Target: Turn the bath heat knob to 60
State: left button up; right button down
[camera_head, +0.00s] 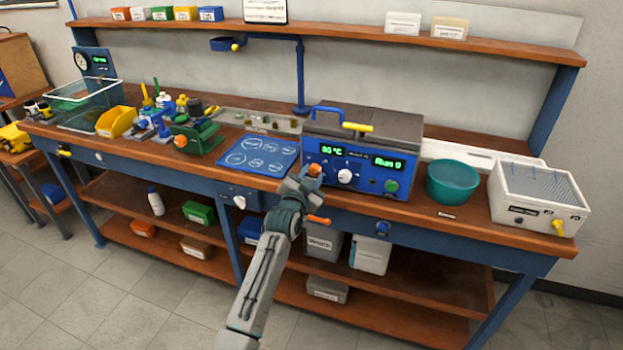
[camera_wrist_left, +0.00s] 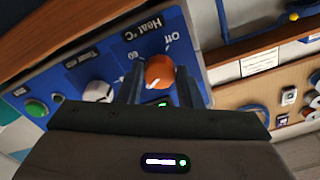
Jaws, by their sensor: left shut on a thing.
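The bath (camera_head: 372,130) is a blue-fronted unit with a grey lid and green lit displays on the bench. Its orange heat knob (camera_head: 314,170) is at the lower left of the front panel. In the left wrist view the heat knob (camera_wrist_left: 159,71) sits between my two dark fingers, under the label "Heat °C", with "Off" and "60" printed near it. My left gripper (camera_head: 309,178) is shut on this knob; it also shows in the left wrist view (camera_wrist_left: 160,84). The knob's exact pointer setting is hard to read. My right gripper is not in view.
A white knob (camera_head: 345,177) and a green button (camera_head: 391,186) are right of the heat knob. A blue mat (camera_head: 259,155) lies left of the bath. A teal bowl (camera_head: 453,181) and a white box (camera_head: 538,199) stand to the right.

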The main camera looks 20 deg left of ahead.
pick_arm(q)
jog(key=m+b, duration=0.1)
jog(key=m, duration=0.3)
jog(key=shift+m, duration=0.3)
jog(key=m, duration=0.3)
jog(key=shift+m+b, duration=0.3)
jog(key=shift+m, duration=0.1)
jog(key=m, duration=0.4)
jog(key=shift+b, duration=0.3)
jog(key=shift+r+m, duration=0.1)
jog(key=shift+m, duration=1)
jog(key=o, duration=1)
jog(key=shift+s+a, duration=0.1)
